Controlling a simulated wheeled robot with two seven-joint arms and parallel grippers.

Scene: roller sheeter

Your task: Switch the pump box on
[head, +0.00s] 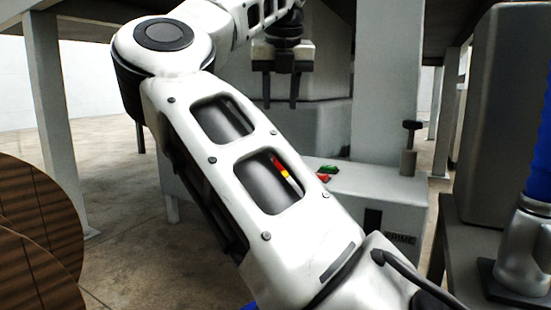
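The pump box (372,184) is a pale grey box on the floor beyond my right arm, with the word PRIME on its front. A green button (328,169) and a red button (323,178) sit on its top, close to my arm's edge. A dark-topped upright handle (409,150) stands at its right end. My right arm hides the box's left and middle parts. My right gripper (280,104) points down above and behind the buttons in the picture, its two dark fingers apart with nothing between them. My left gripper is out of view.
A grey column (388,80) rises behind the box. Dark machine housing (505,110) and a blue hose (541,140) stand at the right. Brown round ribbed pieces (35,235) are at the lower left. Bare floor (125,190) shows at the left.

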